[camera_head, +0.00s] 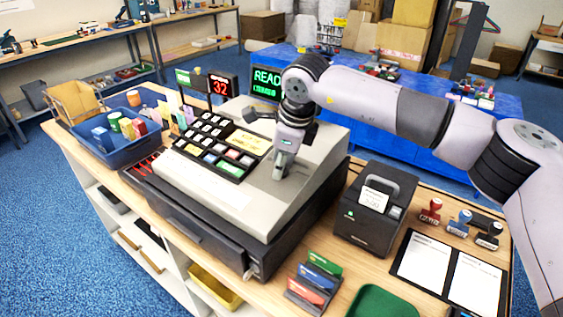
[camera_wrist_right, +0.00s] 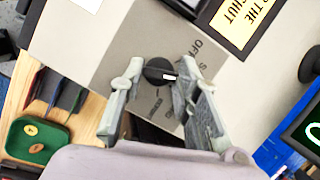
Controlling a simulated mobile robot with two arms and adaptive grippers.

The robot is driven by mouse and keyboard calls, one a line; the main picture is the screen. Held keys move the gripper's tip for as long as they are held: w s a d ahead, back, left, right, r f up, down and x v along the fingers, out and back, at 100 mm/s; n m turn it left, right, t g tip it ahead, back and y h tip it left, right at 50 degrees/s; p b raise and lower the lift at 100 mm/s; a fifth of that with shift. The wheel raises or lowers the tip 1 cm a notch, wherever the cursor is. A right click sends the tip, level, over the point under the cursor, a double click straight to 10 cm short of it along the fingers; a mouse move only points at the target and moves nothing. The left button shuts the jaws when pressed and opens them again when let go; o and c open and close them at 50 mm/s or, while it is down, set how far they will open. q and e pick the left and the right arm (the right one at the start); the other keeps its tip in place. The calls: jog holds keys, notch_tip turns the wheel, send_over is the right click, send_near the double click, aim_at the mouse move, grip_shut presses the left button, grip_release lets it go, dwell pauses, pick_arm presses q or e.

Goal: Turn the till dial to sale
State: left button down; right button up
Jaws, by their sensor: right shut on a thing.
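The till (camera_head: 235,180) stands on the wooden counter, with a keypad and a flat grey top. The till dial (camera_wrist_right: 156,69) is a round black knob with a white pointer mark towards the right in the right wrist view. Labels are printed around it; "OFF" (camera_wrist_right: 190,46) is readable, and one starting with "S" is partly hidden by a finger. My right gripper (camera_wrist_right: 160,88) has its fingers on either side of the dial and is shut on it. In the head view my right gripper (camera_head: 281,172) points down at the till top and hides the dial. My left gripper is not in view.
A green display (camera_head: 268,84) and a red "32" display (camera_head: 221,86) stand behind the till. A black printer (camera_head: 372,212), stamps (camera_head: 459,222) and a card holder (camera_head: 315,282) are to the right. A blue bin (camera_head: 98,125) with goods is at left.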

jog(key=o, duration=1.2)
jog(key=shift+c, duration=0.2)
jog(key=v, duration=1.2)
